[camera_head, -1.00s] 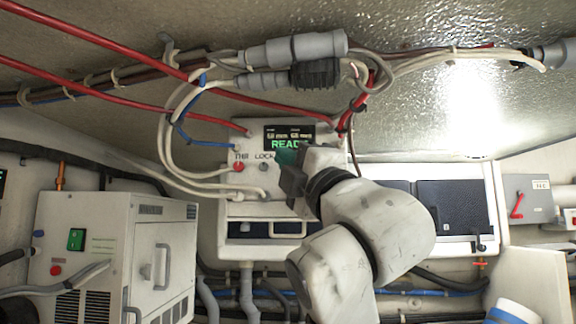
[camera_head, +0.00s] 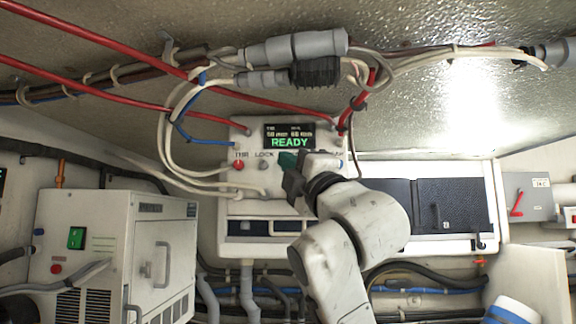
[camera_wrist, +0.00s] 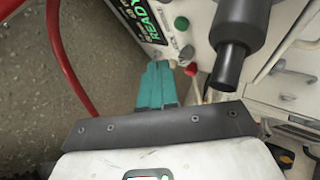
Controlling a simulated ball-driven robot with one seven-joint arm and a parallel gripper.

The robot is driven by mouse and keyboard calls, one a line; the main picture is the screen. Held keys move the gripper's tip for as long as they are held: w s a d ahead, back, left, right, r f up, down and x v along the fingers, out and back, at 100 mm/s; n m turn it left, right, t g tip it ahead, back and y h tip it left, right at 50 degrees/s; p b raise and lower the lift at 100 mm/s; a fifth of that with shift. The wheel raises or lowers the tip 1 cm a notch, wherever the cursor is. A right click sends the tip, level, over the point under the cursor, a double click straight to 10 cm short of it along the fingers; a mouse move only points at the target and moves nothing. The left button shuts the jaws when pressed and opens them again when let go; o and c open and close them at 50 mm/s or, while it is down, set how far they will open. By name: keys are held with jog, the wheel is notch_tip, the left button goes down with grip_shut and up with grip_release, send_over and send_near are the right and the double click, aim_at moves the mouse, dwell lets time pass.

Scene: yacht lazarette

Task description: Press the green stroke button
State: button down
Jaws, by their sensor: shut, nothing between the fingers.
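The white control box (camera_head: 222,180) carries a dark screen (camera_head: 290,137) reading READY in green. In the wrist view the green button (camera_wrist: 181,23) stands beside the screen (camera_wrist: 142,16); its label is not legible. My gripper (camera_head: 287,158) is shut and empty in front of the panel, just below the screen. In the wrist view its teal fingers (camera_wrist: 158,66) point toward the panel, lower in the picture than the green button. Whether they touch the panel cannot be told.
A red button (camera_head: 238,165) and a grey LOCK button (camera_head: 263,166) sit left of my gripper. Cables loop around the box, including a red cable (camera_wrist: 66,60). A dark cylinder (camera_wrist: 233,50) is close by on the right. A white cabinet (camera_head: 115,255) with another green switch (camera_head: 76,238) stands left.

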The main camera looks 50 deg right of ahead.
jog(key=shift+w+d, duration=0.9)
jog(key=shift+d, duration=0.3)
jog(key=shift+w+d, duration=0.1)
dwell(1.2)
jog(key=shift+w+d, duration=0.15)
jog(key=shift+d, duration=0.05)
jog(key=shift+w+d, duration=0.2)
dwell(0.8)
